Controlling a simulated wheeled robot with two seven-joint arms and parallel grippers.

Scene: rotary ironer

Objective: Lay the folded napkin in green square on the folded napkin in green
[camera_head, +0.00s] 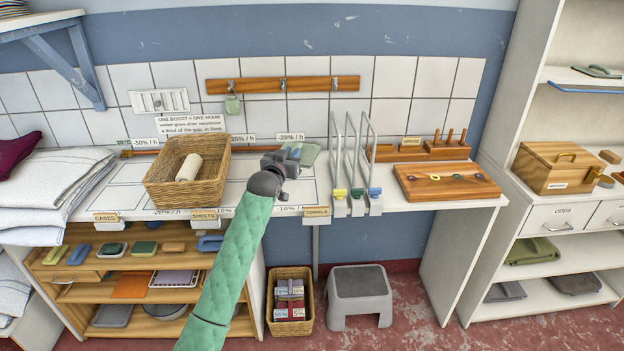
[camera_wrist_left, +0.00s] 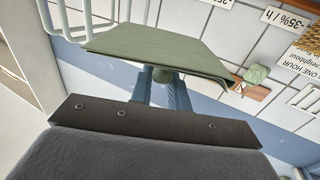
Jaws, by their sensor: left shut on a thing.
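My left gripper (camera_head: 291,156) is shut on a folded green napkin (camera_head: 310,154), held above the white counter and left of the wire dividers. In the left wrist view the napkin (camera_wrist_left: 155,50) shows flat and square-edged, its near edge between the fingertips (camera_wrist_left: 163,80). The other folded green napkin is not clearly identifiable. A folded olive-green cloth (camera_head: 533,251) lies on the right shelf unit, and a small green item (camera_head: 144,248) sits on the shelf under the counter. I cannot tell whether either is it. My right gripper is not in view.
A wicker basket (camera_head: 160,186) with a pale roll stands left on the counter (camera_head: 235,180). Upright wire dividers (camera_head: 352,165) and a wooden board (camera_head: 445,182) with rings stand right. A rail with hooks (camera_head: 283,85) runs along the wall. A grey stool (camera_head: 357,285) stands below.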

